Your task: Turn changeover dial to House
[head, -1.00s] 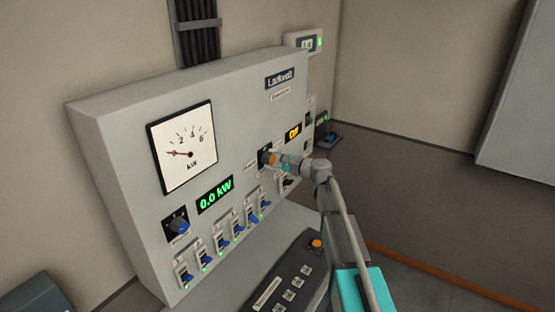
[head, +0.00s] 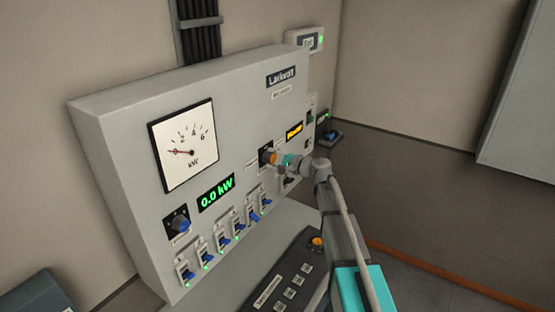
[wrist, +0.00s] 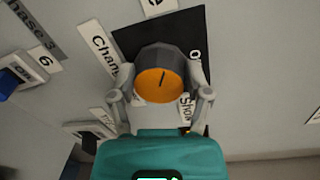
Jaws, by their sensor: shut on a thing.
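The changeover dial (wrist: 162,86) has a dark ribbed body and an orange face with a black pointer line. In the wrist view the line points up the picture, toward a partly cut-off label (wrist: 157,4). A label reading "Show" (wrist: 186,108) is below right of the dial. My gripper (wrist: 161,72) is shut on the dial, one finger on each side. In the head view the dial (head: 267,157) is partly hidden by my gripper (head: 273,159). The amber display (head: 294,131) above it shows a short word that looks like "House", blurred.
Several blue-handled switches (head: 238,233) line the lower panel, with a blue knob (head: 179,224) at left. A green display (head: 216,194) reads 0.0 kW. A dark fader console (head: 290,275) sits below my arm. The floor at right is clear.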

